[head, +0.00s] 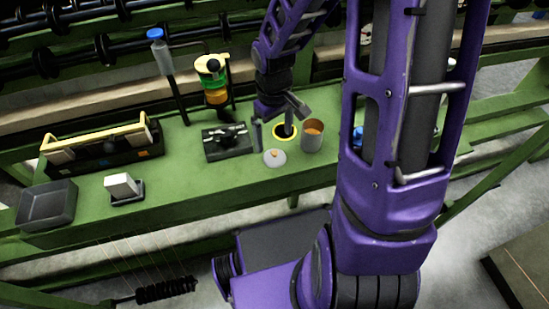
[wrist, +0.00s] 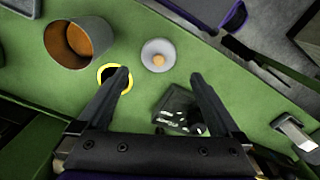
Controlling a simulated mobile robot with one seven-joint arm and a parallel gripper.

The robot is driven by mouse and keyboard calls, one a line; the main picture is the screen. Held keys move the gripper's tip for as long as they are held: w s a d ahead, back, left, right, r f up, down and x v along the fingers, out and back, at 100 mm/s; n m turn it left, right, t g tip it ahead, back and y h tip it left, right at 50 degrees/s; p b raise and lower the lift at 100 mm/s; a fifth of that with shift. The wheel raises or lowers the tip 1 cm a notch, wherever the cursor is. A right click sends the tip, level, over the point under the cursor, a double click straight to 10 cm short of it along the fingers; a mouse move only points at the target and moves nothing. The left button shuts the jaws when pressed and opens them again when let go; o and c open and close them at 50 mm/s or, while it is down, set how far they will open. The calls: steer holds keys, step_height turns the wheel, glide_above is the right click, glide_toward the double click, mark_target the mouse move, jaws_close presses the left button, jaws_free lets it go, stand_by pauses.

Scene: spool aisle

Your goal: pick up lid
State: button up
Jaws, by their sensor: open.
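The lid is a light grey round disc (head: 268,162) with a small orange-tan knob, lying flat on the green bench near its front edge. In the wrist view the lid (wrist: 147,49) lies beyond my fingertips, roughly centred between them. My gripper (head: 273,130) is open and empty above the bench, behind the lid in the head view. Its two dark fingers (wrist: 160,77) stand well apart in the wrist view, not touching the lid.
A grey can (head: 312,143), orange inside, stands right of the lid. A yellow ring (head: 294,135) with a dark centre is partly covered by my finger. A black fixture (head: 227,148) stands left. A grey tray (head: 46,207) and white block (head: 121,185) sit farther left.

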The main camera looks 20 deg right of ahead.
mark_target(275, 152)
steer(key=shift+f+b, duration=0.85)
steer(key=shift+f, duration=2.7)
steer(key=c, duration=1.5)
